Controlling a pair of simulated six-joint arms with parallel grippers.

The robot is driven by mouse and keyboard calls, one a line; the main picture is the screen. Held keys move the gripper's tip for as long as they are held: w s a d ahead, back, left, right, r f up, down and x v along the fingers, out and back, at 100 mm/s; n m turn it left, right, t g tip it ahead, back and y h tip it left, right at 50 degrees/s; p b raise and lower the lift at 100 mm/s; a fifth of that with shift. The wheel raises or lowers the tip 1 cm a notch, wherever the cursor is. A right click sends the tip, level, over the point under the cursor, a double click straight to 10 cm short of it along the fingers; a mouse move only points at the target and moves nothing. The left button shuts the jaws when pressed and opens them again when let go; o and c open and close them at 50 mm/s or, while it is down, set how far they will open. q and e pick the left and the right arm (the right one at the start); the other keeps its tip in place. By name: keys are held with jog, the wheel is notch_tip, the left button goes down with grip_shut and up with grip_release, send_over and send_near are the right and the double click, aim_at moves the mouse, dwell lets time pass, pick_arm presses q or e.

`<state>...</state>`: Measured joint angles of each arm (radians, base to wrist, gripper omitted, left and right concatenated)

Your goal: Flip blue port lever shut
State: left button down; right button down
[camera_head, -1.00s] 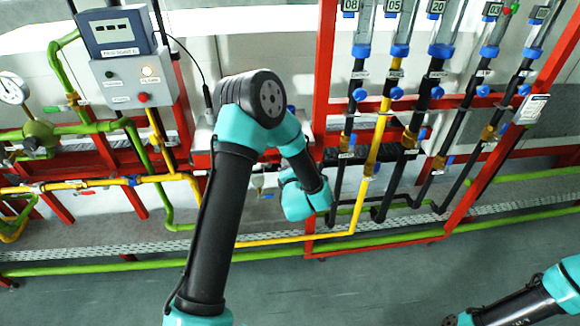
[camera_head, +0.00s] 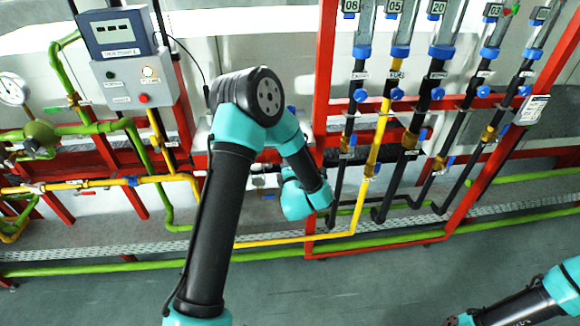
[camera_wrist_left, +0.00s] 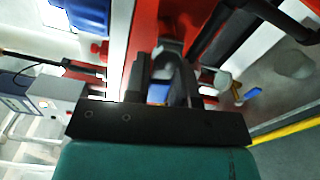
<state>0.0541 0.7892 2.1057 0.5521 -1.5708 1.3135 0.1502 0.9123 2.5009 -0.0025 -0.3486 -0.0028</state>
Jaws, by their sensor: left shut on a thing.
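In the left wrist view, the dark fingers of my left gripper (camera_wrist_left: 165,75) are closed around a small blue piece (camera_wrist_left: 158,94), which looks like the blue lever. Most of that piece is hidden by the fingers and the dark gripper body, so its exact angle cannot be told. In the head view my left arm reaches to the red frame, and its teal wrist (camera_head: 303,199) hides the gripper and the lever. My right arm (camera_head: 520,305) shows only at the lower right corner, and its gripper is out of view.
A grey control box (camera_head: 135,82) hangs at the left. Another blue lever (camera_wrist_left: 253,97) shows in the left wrist view. The floor (camera_head: 370,285) in front is clear.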

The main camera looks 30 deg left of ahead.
pick_arm(q)
jog(key=shift+r+m, duration=0.3)
jog(key=shift+m, duration=0.7)
jog(key=c, duration=1)
grip_release()
jog(key=shift+o, duration=0.2)
jog(key=shift+s, duration=0.1)
jog(key=v, duration=1.7)
jog(key=shift+d, duration=0.15)
